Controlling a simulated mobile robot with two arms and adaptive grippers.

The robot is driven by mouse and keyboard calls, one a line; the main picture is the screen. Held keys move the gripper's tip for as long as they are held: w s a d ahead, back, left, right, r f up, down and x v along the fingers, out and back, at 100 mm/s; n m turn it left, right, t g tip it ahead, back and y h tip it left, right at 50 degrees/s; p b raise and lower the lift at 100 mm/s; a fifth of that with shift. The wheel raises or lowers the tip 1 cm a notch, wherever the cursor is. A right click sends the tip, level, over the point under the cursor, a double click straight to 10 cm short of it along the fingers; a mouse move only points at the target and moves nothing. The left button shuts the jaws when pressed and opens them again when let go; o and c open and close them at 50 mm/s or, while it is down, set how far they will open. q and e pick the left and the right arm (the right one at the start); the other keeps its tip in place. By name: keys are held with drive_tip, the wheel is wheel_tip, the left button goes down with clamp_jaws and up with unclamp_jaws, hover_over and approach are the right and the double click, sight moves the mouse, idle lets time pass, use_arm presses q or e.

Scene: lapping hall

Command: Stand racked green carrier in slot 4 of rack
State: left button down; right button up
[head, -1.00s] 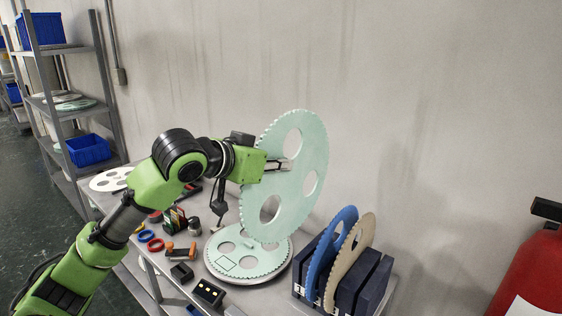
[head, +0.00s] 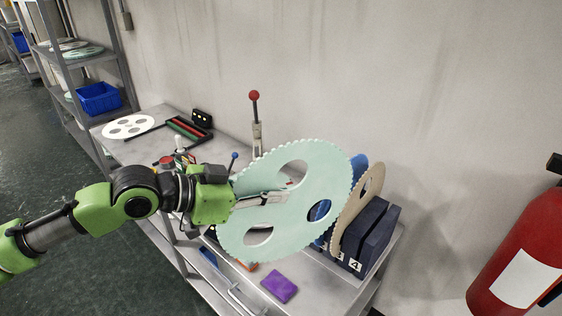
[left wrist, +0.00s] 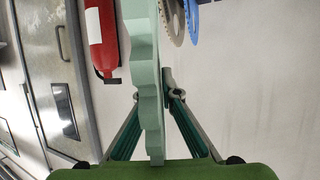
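My left gripper (head: 270,199) is shut on a large mint-green toothed carrier disc (head: 325,165) near its edge. The disc is tilted in the air, left of and partly in front of the dark blue rack (head: 378,228). The left wrist view shows the green disc (left wrist: 150,60) edge-on between the fingers (left wrist: 157,97). A tan carrier (head: 362,200) and a blue carrier (head: 359,165) stand upright in the rack, the blue one mostly hidden by the disc. A label 4 shows on the rack's front right; no carrier shows right of the tan one. My right gripper is not in view.
The rack stands on a grey table (head: 325,284) against the wall. A purple block (head: 279,286) lies at the front edge. A red-knobbed lever (head: 256,125) rises behind the disc. A white disc (head: 128,127) lies at the left. A fire extinguisher (head: 515,245) is at the right.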

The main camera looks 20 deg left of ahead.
use_arm(q)
drive_tip(key=s+f+m+g+h, duration=0.2)
drive_tip(key=s+f, duration=0.5)
drive_tip(key=s, duration=0.2)
drive_tip(key=shift+d+m+h, duration=0.15)
drive_tip(key=shift+m+h, duration=0.15)
drive_tip(key=shift+m, duration=0.1)
drive_tip(key=shift+r, duration=0.1)
